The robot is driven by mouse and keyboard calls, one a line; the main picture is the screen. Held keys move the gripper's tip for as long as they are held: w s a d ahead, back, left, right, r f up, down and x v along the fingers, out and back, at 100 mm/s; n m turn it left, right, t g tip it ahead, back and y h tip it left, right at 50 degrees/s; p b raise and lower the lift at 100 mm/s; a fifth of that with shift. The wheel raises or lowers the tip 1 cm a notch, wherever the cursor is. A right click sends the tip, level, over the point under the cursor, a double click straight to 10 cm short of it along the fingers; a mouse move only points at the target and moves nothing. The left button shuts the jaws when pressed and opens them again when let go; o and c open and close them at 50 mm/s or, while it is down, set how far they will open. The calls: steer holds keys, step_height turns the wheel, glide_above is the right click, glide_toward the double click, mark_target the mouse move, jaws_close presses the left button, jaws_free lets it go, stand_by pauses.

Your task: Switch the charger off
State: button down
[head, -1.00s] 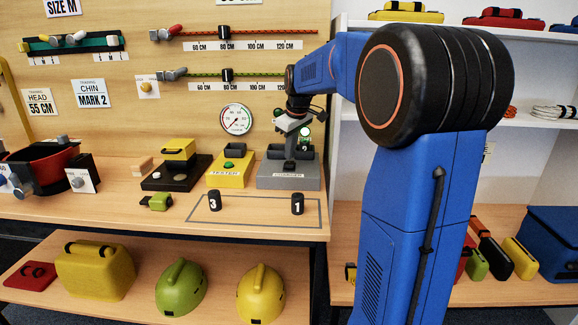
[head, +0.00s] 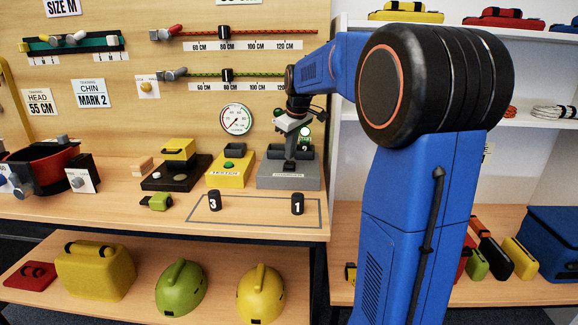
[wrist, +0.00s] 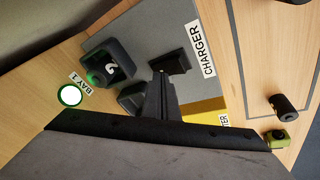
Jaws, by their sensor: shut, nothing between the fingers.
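The charger (head: 274,183) is a grey box with its name label on the front, standing at the right end of the bench. The wrist view shows its grey top and the white label (wrist: 203,50). My gripper (head: 289,165) is shut and empty, pointing down over the charger's front part. In the wrist view my fingers (wrist: 160,92) reach to a small black block (wrist: 174,62) on the charger, apparently its switch. Whether they touch, and the switch position, I cannot tell. A dark bay beside it holds a piece marked 2 (wrist: 111,69).
A round lamp (wrist: 70,95) by the BAY 1 label glows white with a green rim. The yellow tester (head: 230,172) stands close left of the charger. Black cylinders marked 3 (head: 215,201) and 1 (head: 297,204) stand in front in an outlined area.

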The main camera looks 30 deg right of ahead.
steer(key=shift+f, duration=0.1)
stand_by(0.3)
steer(key=shift+s+a+f, duration=0.15)
steer(key=shift+f, duration=0.1)
steer(key=shift+s+a+f, duration=0.1)
steer(key=shift+s+f, duration=0.1)
steer(key=shift+f, duration=0.25)
steer(key=shift+s+a+f, duration=0.1)
steer(key=shift+s+f, duration=0.1)
steer(key=shift+f, duration=0.2)
stand_by(1.3)
steer(key=shift+r, duration=0.1)
steer(key=shift+w+d+r, duration=0.2)
steer(key=shift+w+r, duration=0.2)
steer(key=shift+r, duration=0.2)
steer(key=shift+w+r, duration=0.1)
steer(key=shift+r, duration=0.1)
steer(key=shift+w+d+r, duration=0.25)
steer(key=shift+w+r, duration=0.05)
steer(key=shift+r, duration=0.4)
steer(key=shift+w+d+r, duration=0.25)
steer(key=shift+w+r, duration=0.1)
steer(key=shift+r, duration=0.4)
steer(key=shift+w+d+r, duration=0.25)
steer(key=shift+w+r, duration=0.05)
steer(key=shift+r, duration=0.4)
